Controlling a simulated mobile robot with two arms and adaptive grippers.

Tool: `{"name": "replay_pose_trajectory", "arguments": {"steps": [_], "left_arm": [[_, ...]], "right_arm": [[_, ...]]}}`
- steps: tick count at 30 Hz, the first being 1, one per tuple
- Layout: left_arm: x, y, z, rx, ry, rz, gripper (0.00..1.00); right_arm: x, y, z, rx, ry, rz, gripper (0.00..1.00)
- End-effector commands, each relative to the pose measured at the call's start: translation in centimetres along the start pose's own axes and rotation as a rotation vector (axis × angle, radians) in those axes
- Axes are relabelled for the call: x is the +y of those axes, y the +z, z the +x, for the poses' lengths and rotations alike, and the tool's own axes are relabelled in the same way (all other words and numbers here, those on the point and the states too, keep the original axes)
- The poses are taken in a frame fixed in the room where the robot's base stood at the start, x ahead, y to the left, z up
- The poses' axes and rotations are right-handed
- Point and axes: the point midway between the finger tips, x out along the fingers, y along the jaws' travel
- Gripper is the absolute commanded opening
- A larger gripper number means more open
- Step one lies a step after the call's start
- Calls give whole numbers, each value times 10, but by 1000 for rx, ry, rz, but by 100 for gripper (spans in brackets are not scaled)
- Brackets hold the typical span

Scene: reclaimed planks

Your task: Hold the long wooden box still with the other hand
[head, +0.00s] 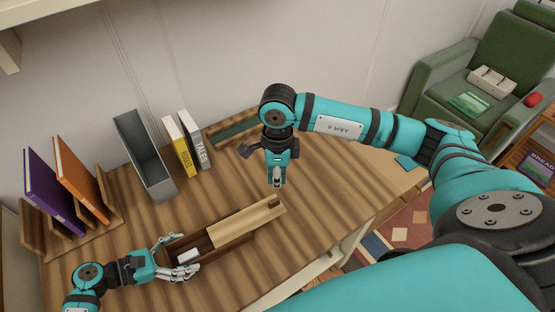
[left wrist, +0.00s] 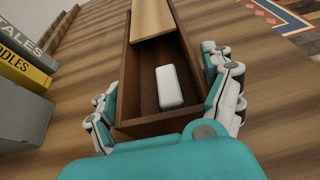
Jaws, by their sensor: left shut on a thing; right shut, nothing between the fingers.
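The long wooden box (head: 222,247) lies on the table, its open end toward my left gripper. Its paler sliding lid (head: 240,220) covers the far part and has a small dark knob at its far end. A white block (head: 188,256) lies inside the open part; it also shows in the left wrist view (left wrist: 169,86). My left gripper (head: 178,256) is shut on the box, with fingers along both outer side walls near the open end. My right gripper (head: 277,184) is shut and empty, pointing down just behind the lid's far end, apart from it.
A grey open bin (head: 146,160), a yellow book (head: 180,150) and a grey book (head: 195,142) stand at the back. A wooden rack (head: 90,232) holds purple and orange books at left. A long, low dark-green item (head: 228,130) lies behind my right arm. The table's right side is mostly clear.

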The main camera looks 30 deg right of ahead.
Motion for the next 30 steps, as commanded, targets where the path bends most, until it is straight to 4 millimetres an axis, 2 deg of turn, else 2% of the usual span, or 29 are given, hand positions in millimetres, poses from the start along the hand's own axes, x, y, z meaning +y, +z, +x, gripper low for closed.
{"name": "replay_pose_trajectory", "arguments": {"steps": [5,9,13,18,24,30], "left_arm": [[0,0,0,0,0,0,42],[0,0,0,0,0,0,42],[0,0,0,0,0,0,42],[0,0,0,0,0,0,42],[0,0,0,0,0,0,42],[0,0,0,0,0,0,42]], "right_arm": [[-13,-31,20,-99,189,-139,0],[-28,-61,30,-280,294,-275,0],[-46,-88,31,-467,298,-378,0],[-67,-118,27,-644,223,-470,0],[-78,-133,25,-730,155,-522,0],[-71,-120,41,-738,150,-530,0]]}}
